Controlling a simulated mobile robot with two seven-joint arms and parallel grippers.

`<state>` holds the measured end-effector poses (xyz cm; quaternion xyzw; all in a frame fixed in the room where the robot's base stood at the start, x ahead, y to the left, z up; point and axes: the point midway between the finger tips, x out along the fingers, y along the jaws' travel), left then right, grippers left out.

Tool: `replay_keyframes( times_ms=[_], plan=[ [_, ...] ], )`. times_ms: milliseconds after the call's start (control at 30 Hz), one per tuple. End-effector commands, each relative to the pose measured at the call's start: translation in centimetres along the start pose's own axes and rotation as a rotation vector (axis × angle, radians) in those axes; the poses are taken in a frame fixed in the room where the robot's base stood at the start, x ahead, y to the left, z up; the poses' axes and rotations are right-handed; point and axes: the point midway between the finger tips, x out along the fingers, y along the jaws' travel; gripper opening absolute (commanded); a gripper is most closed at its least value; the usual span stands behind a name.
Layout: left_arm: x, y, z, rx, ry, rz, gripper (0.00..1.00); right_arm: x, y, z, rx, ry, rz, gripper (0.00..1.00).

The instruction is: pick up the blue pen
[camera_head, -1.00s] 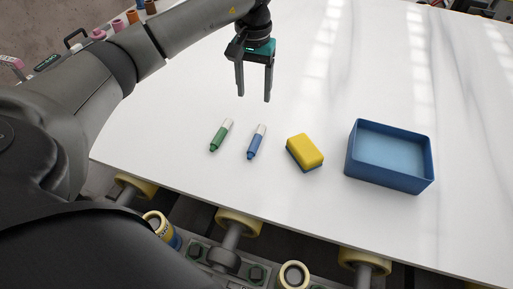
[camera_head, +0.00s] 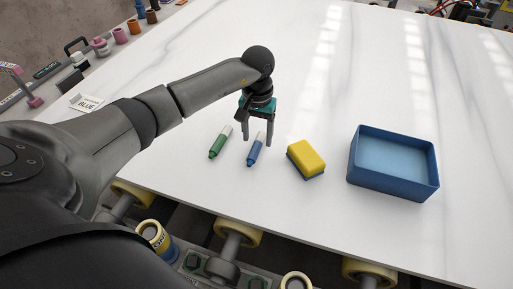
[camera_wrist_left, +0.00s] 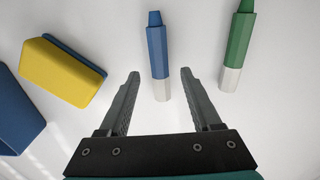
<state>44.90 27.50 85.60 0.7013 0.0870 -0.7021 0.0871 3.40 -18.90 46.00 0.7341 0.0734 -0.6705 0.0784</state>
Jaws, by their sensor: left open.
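The blue pen (camera_head: 255,151) with a white end lies on the white slab (camera_head: 310,225), between a green pen and a yellow sponge. My left gripper (camera_head: 257,143) is open and above the pen's white end. In the left wrist view, my left gripper (camera_wrist_left: 160,75) has its two fingers apart, and the blue pen (camera_wrist_left: 158,53) lies with its white end between the fingertips. The fingers are not closed on it. My right gripper is not in view.
A green pen (camera_head: 219,143) lies just left of the blue pen. A yellow and blue sponge (camera_head: 306,159) and an open blue tray (camera_head: 432,185) stand to the right. A white card (camera_head: 87,103) lies far left. The slab behind is clear.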

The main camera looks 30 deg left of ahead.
Motion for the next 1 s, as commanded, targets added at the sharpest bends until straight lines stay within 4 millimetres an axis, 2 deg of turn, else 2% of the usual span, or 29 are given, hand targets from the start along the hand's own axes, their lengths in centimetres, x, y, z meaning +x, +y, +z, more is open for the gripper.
replay_keyframes(
  times_ms=[33,133,433,1000],
  plan=[
    [0.9,0.1,0.1,-0.001,-0.003,0.002,0.65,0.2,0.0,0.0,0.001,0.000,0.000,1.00],
    [1.9,0.0,0.0,-0.001,0.000,0.000,0.65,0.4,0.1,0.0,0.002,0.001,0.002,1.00],
    [2.2,0.0,-0.1,0.000,0.001,0.000,0.64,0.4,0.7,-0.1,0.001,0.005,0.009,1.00],
    [2.2,0.0,-0.1,0.000,0.002,0.000,0.00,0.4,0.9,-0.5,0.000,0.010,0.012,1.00]
  ],
)
